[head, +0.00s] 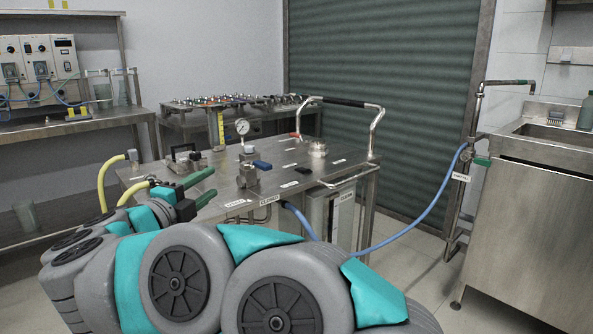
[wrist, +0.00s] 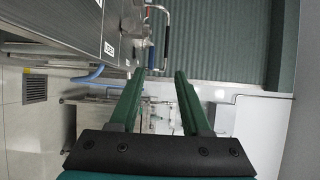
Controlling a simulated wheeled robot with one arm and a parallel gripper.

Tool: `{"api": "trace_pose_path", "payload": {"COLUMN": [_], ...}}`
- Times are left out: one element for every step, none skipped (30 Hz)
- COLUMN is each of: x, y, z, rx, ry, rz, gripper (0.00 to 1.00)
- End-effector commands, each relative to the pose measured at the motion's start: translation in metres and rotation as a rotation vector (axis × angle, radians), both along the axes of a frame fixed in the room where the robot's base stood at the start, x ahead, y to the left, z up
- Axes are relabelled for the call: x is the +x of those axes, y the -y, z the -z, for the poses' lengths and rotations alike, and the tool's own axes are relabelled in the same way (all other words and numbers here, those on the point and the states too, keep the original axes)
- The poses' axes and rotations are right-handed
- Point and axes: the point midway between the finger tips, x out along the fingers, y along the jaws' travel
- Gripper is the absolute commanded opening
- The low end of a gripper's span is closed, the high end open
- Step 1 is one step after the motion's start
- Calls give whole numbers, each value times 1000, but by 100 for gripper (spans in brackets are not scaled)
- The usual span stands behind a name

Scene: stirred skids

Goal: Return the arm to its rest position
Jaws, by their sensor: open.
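My arm, grey and teal, fills the lower left of the head view, bent low in front of the steel skid cart (head: 330,187). My gripper (head: 214,181) is at the cart's near left side, its two green fingers pointing right, towards a valve with a blue handle (head: 262,165). The fingers are apart with nothing between them. I cannot tell the exact gap between the fingers and the cart's edge.
A pressure gauge (head: 242,127) stands on the cart. Yellow hoses (head: 104,182) are at its left, close to my arm. A blue hose (head: 405,237) runs from the cart to the sink unit (head: 535,210) at right. Floor shows between cart and sink.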

Motion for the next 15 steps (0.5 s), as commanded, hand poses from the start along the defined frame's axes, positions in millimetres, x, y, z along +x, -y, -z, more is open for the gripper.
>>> {"api": "trace_pose_path", "payload": {"x": [4, 6, 9, 12, 14, 17, 20, 22, 25, 27, 29, 31, 33, 34, 34], "y": [1, 0, -2, -4, -5, -7, -8, -10, -11, -14, -14, -17, -18, -20, -22], "z": [-4, -7, -10, -13, -15, -19, -22, -25, -29, -32, -36, -42, -47, -51, -56], "rx": [-2, -4, -7, -10, -14, -21, -26, -32, -41, -49, -58, -71, -85, -101, -130], "ry": [5, 8, 11, 13, 15, 20, 22, 25, 30, 32, 37, 42, 48, 51, 56], "rz": [-18, -34, -58, -77, -94, -122, -144, -166, -196, -223, -247, -288, -319, -356, -405], "gripper": [48, 48, 48, 48, 48, 48, 48, 48, 48, 48, 48, 48, 48, 48, 48]}}
